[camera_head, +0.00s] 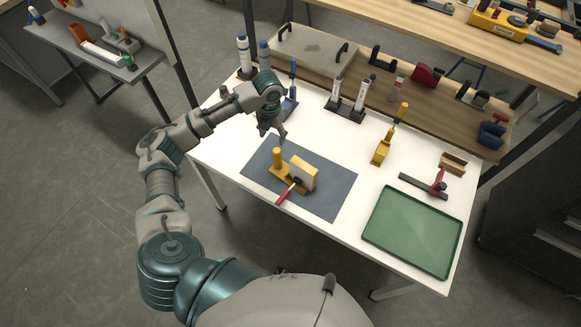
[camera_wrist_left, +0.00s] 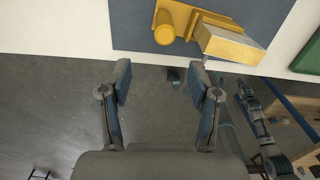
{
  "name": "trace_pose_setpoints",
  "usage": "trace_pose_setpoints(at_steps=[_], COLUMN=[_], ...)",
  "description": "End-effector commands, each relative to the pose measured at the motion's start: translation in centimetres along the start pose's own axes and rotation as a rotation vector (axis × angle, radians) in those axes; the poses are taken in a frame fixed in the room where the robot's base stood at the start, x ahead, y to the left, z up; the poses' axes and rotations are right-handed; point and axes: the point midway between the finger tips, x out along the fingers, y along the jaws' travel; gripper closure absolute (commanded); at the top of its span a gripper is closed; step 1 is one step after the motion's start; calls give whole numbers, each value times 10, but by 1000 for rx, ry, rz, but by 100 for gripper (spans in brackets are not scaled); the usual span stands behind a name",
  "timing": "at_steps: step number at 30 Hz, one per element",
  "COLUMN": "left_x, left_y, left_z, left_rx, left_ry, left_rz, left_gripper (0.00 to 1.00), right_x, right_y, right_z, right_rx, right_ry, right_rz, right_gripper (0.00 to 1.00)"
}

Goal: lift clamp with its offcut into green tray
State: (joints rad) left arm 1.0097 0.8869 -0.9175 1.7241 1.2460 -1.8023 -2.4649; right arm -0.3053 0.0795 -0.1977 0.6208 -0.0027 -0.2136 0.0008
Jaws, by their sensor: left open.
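A yellow clamp (camera_head: 277,165) with an upright round post and a red handle (camera_head: 286,192) stands on the dark grey mat. A pale wood offcut (camera_head: 304,173) with yellow sides sits at its right end. In the left wrist view the clamp (camera_wrist_left: 163,27) and the offcut (camera_wrist_left: 232,43) show at the top; the handle is mostly hidden. The green tray (camera_head: 412,232) lies empty at the table's right front. My left gripper (camera_head: 272,133) is open and empty, above the mat's back left edge, behind the clamp and apart from it. It also shows in the left wrist view (camera_wrist_left: 159,78).
A black bar clamp with red parts (camera_head: 437,184) and a small wooden piece (camera_head: 453,162) lie behind the tray. A yellow tool (camera_head: 382,150) stands right of the mat (camera_head: 325,199). Bottles and a rack (camera_head: 346,108) line the back. White table shows between mat and tray.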

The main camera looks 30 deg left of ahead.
Motion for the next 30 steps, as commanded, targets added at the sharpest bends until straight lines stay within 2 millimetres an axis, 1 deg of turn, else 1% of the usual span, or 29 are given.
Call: trace_pose_setpoints(at_steps=[1, 3, 6, 9, 12, 17, 21, 24, 27, 30], left_x=[15, 33, 56, 73, 83, 94, 117, 131, 139, 140], left_y=[0, -1, -1, -1, -1, -2, -6, -6, -6, -6], left_z=[0, 2, 3, 3, 2, 2, 2, 2, 2, 2], left_rx=[-1, -1, -1, -2, -2, -1, 0, -2, -1, -1], left_ry=[7, 7, 8, 5, 3, 2, 5, 5, 2, 1], left_rz=[1, 0, 0, 0, -1, 0, -1, 1, 0, 0], left_gripper=[38, 38, 38, 38, 38, 38, 38, 38, 38, 38], right_x=[0, 0, 0, 0, 0, -2, -4, -4, -4, -4], right_y=[0, 1, 1, 1, 1, 1, 0, 0, 0, 0], right_z=[-1, -2, -3, -3, -3, -4, -4, -3, -3, -3], right_rx=[-1, -1, -1, -1, -1, -1, 0, 0, 0, 0], right_ry=[0, -2, -3, -2, -2, -1, -2, -2, -2, -1], right_rz=[0, 0, 0, 0, 0, 0, 0, -1, -1, -1], right_gripper=[100, 100, 100, 100, 100, 100, 100, 100, 100, 100])
